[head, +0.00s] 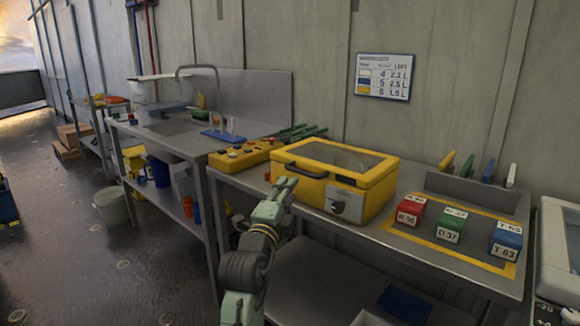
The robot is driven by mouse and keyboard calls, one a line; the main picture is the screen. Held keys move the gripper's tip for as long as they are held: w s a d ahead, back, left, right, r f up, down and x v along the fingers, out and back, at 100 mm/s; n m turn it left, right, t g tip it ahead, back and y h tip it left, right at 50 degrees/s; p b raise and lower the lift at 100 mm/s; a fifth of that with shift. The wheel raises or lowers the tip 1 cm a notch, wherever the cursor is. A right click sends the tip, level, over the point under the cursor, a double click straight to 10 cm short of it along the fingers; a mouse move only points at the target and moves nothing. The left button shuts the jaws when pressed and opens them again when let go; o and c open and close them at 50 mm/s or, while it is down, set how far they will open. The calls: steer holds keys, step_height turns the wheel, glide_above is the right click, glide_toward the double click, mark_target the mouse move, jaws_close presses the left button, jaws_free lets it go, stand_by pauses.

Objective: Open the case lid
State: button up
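The yellow case (372,195) stands on the grey metal bench, with a latch or knob on a pale plate (346,203) on its front. Its lid (388,170) is down and has a clear window on top. A dark handle (303,172) runs along the lid's left front edge. My gripper (286,184) is at the case's front left, just below the handle in the picture. It hides part of the case's lower left side. I cannot tell whether it touches the case, or whether its fingers are open or shut.
Red (411,210), green (451,224) and blue (507,239) blocks stand right of the case on a yellow-bordered area (430,241). A yellow control box (240,155) is at the left. The wall (320,80) is close behind. Open floor (60,240) lies left.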

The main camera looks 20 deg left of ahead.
mark_target(299, 171)
steer(key=w+p, duration=0.1)
steer(key=w, duration=0.1)
steer(key=w+r+p, duration=0.1)
steer(key=w, duration=0.2)
steer(key=w+r+p, duration=0.1)
steer(key=w, duration=0.2)
steer(key=shift+w+a, duration=0.1)
steer(key=shift+w, duration=0.15)
steer(key=shift+w+a, duration=0.1)
steer(key=shift+w, duration=0.5)
steer(key=shift+c, duration=0.3)
jaws_close()
